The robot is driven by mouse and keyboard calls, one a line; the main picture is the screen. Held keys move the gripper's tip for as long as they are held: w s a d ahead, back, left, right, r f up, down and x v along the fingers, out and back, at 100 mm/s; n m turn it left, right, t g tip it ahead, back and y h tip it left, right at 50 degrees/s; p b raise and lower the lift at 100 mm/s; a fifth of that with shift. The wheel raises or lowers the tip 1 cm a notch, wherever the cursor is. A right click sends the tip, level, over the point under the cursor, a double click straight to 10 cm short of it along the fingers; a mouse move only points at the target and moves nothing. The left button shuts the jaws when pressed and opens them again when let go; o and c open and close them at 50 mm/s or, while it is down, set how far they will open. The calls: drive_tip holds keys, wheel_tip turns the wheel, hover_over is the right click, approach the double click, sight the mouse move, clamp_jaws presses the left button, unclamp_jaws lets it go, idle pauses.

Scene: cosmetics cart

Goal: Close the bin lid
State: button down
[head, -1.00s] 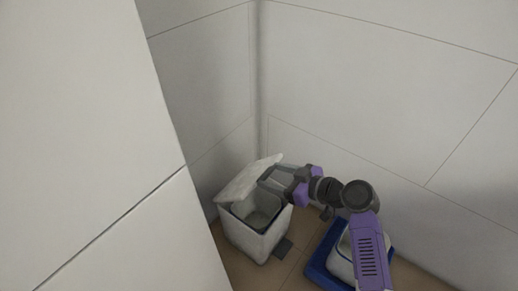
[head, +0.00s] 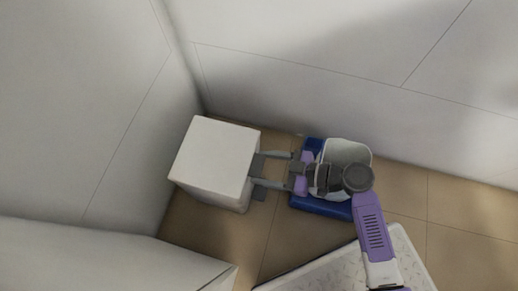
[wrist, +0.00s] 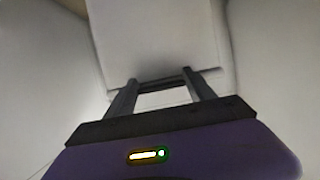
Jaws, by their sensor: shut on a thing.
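The white bin (head: 222,196) stands in the corner to the left of my gripper. Its lid (head: 215,150) lies flat over the top, with no opening visible. My gripper (head: 260,169) is at the bin's right side, its two fingers pointing left and spaced apart. In the wrist view, the fingertips (wrist: 159,84) reach the near edge of the white bin (wrist: 155,35). My gripper is shut on the bin, but the exact contact at the tips is unclear. The bin's inside is hidden.
A blue tray (head: 322,206) with a white container (head: 349,151) sits under my arm, right of the bin. A white textured platform (head: 335,268) is at the bottom. Walls close in behind and left of the bin. Tan floor (head: 205,225) is clear in front.

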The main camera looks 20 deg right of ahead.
wheel_tip(320, 180, down, 3)
drive_tip(key=shift+s+a+r+t+y+b, duration=0.1)
drive_tip(key=shift+r+t+y+b, duration=0.1)
drive_tip(key=shift+t+y+b, duration=0.1)
drive_tip(key=shift+c, duration=1.6)
unclamp_jaws()
drive_tip(key=shift+r, duration=0.3)
drive_tip(key=p+v, duration=0.2)
drive_tip(key=v, duration=0.5)
drive_tip(key=shift+d+p, duration=0.4)
drive_tip(key=shift+s+r, duration=0.1)
drive_tip(key=shift+s, duration=0.1)
